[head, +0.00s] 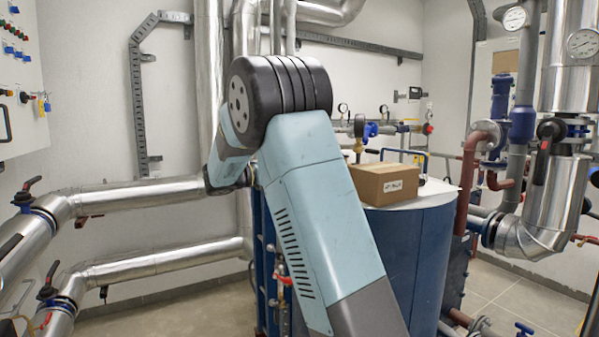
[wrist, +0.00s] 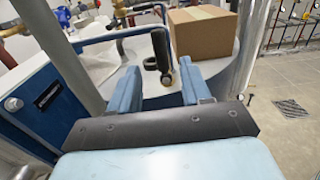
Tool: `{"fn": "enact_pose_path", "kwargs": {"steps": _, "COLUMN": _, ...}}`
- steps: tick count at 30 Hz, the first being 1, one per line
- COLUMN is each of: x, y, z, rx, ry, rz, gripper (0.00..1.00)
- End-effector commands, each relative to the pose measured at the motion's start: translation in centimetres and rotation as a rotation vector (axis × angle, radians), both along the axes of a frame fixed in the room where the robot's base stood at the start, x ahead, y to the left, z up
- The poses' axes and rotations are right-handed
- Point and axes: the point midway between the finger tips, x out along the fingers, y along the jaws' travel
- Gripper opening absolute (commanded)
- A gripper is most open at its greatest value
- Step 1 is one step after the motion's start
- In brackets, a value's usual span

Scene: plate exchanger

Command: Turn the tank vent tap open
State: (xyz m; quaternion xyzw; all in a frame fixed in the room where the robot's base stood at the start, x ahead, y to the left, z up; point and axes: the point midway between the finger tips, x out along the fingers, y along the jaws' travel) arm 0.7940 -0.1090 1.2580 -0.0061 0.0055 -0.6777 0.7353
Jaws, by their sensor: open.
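In the wrist view a black lever handle (wrist: 160,48) with a small brass end stands over the pale tank top (wrist: 222,71); I take it for the tank vent tap. It shows between and beyond the two blue fingers of my gripper (wrist: 160,78). The fingers are apart with nothing between them, and I see no clear contact with the lever. A black ring lies just left of the lever. In the head view the blue tank (head: 412,255) stands behind my arm. My gripper is hidden there, and I cannot make out the lever.
A cardboard box (head: 384,184) sits on the tank top; in the wrist view the box (wrist: 203,33) is close behind the lever, to its right. A brass valve with a blue handle (head: 369,131) rises behind the box. Silver pipes (head: 150,193) run along the left wall.

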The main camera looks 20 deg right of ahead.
Motion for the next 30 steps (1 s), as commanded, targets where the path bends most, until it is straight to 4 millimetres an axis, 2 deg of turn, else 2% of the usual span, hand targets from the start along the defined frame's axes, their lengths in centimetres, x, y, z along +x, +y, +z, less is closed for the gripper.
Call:
{"fn": "enact_pose_path", "kwargs": {"steps": 1, "x": 0.0, "y": 1.1, "z": 0.0, "rx": 0.001, "ry": 0.000, "rz": 0.003, "gripper": 0.48}}
{"fn": "enact_pose_path", "kwargs": {"steps": 6, "x": -0.3, "y": 3.7, "z": -0.1, "rx": 0.000, "ry": 0.000, "rz": 0.002, "gripper": 0.48}}
{"fn": "enact_pose_path", "kwargs": {"steps": 12, "x": -0.5, "y": 5.3, "z": -0.1, "rx": 0.001, "ry": 0.001, "rz": 0.000, "gripper": 0.48}}
{"fn": "enact_pose_path", "kwargs": {"steps": 30, "x": -1.0, "y": 5.2, "z": 0.0, "rx": 0.019, "ry": -0.010, "rz": -0.004, "gripper": 0.48}}
